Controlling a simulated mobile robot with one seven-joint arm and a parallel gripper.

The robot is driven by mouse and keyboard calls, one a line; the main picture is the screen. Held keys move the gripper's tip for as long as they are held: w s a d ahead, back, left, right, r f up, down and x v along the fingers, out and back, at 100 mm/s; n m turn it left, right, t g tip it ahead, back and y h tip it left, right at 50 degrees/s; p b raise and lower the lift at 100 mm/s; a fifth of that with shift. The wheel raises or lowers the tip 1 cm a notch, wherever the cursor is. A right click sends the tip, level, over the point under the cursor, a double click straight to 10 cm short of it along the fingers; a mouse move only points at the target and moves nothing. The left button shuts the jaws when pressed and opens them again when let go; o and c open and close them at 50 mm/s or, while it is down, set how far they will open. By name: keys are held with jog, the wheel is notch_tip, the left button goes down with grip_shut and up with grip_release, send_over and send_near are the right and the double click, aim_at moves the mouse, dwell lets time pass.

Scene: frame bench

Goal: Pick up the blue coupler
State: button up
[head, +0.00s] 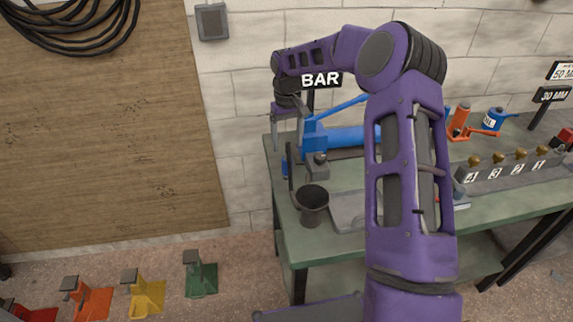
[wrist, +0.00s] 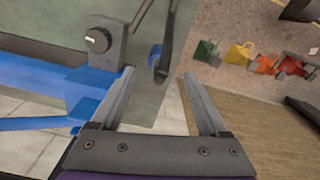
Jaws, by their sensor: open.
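My gripper (head: 288,142) is open and empty at the left end of the green bench, by the blue machine (head: 345,137). In the wrist view its two fingers (wrist: 158,80) are spread apart, with nothing held between them. The blue machine (wrist: 85,90) lies at the left in that view, beside the left finger. A small blue piece (head: 285,164) shows below the gripper in the head view; I cannot tell whether it is the blue coupler or part of the machine. No separate blue coupler is clearly identifiable, and my arm hides part of the bench.
A dark cup (head: 312,206) stands near the bench's (head: 305,245) front left. A numbered block (head: 515,175), an orange jack (head: 460,122) and a blue jack (head: 492,120) are on the right. Coloured stands, including a green one (head: 200,275), sit on the floor at left.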

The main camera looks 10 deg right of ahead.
aim_at(287, 167)
jog(key=f, duration=1.1)
jog(key=shift+w, duration=0.25)
grip_shut()
